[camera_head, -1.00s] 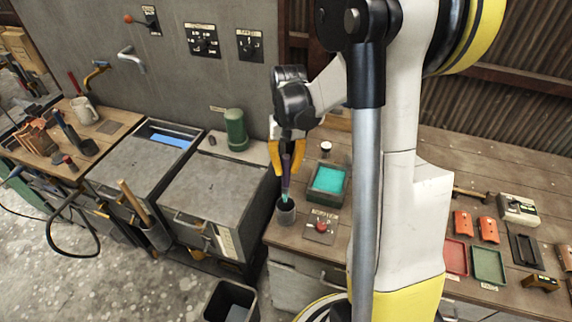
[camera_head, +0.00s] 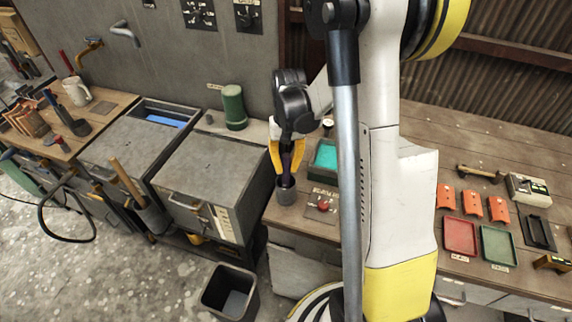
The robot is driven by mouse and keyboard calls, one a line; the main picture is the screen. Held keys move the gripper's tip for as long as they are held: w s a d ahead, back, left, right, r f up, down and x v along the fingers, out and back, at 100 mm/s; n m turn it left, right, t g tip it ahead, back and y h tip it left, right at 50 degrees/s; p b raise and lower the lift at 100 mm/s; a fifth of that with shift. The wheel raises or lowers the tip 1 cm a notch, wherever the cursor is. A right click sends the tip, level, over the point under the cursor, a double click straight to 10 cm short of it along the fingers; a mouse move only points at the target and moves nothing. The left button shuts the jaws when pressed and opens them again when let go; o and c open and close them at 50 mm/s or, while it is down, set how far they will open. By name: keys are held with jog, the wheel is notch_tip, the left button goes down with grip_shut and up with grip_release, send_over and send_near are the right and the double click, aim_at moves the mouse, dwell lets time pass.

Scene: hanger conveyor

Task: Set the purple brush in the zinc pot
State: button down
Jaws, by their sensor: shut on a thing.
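My gripper (camera_head: 287,160) has yellow fingers and points down over the workbench, shut on the purple brush (camera_head: 287,177). The brush is held roughly upright. Its lower end is inside or just behind the rim of a small grey metal pot (camera_head: 286,194), which looks like the zinc pot. The bristles are hidden by the pot. The fingers are above the pot's rim.
A tray with teal contents (camera_head: 325,154) and a panel with a red button (camera_head: 323,205) stand close right of the pot. A green cylinder (camera_head: 234,107) stands at the back left. A dark bin (camera_head: 230,292) is on the floor below.

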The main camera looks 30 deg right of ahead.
jog(key=c, duration=1.4)
grip_release()
jog(key=shift+o, duration=0.2)
jog(key=shift+w+d, duration=0.5)
jog(key=shift+w, duration=0.1)
